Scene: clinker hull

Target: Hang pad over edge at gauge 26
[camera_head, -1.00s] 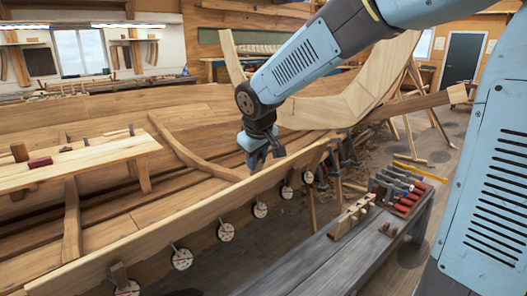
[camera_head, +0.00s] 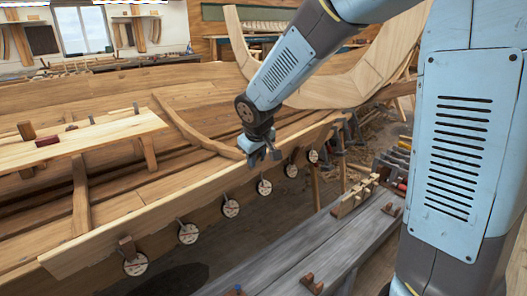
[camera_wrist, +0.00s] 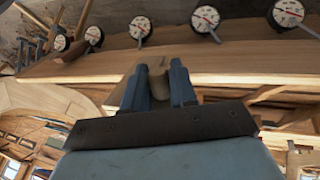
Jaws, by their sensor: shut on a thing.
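My gripper (camera_head: 264,158) is at the upper edge of the near hull plank (camera_head: 160,208), above one of the round dial gauges (camera_head: 264,187). In the wrist view my gripper (camera_wrist: 158,88) is shut on a small grey-brown pad (camera_wrist: 159,84), seen between its fingers. The pad is mostly hidden in the head view, and I cannot tell whether it touches the plank. Several white gauges hang along the plank's outer side; their numbers are too small to read. In the wrist view, gauges (camera_wrist: 140,27) (camera_wrist: 205,19) lie beyond my fingers.
A plank bench (camera_head: 95,142) with small tools stands at left inside the hull. A grey bench (camera_head: 300,262) with wooden blocks is at lower right. Floor shows between hull and bench.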

